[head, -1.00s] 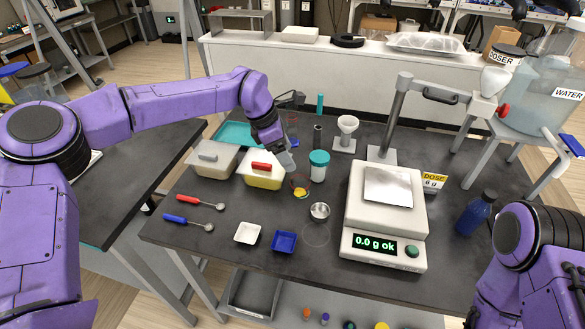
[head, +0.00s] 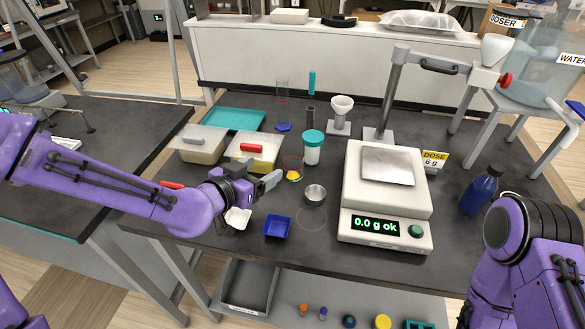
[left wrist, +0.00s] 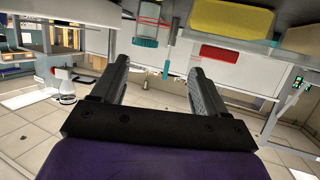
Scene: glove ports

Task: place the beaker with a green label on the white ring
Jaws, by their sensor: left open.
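A small clear beaker (head: 292,168) with a reddish rim line and a yellow patch low on it stands left of the teal-lidded jar; I cannot make out a green label. A thin pale ring (head: 311,231) is drawn on the bare dark table, in front of a small metal cup. My left gripper (head: 272,182) is open and empty, just left of and in front of the beaker, apart from it. In the left wrist view its two fingers (left wrist: 157,75) are spread with nothing between them. My right gripper is out of view; only its arm shows at lower right.
The teal-lidded jar (head: 313,148) and metal cup (head: 315,194) stand close to the beaker. A blue tray (head: 277,227) lies left of the ring, the scale (head: 390,222) right of it. Another clear beaker (head: 282,90) stands farther back. Lidded tubs (head: 202,147) sit at left.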

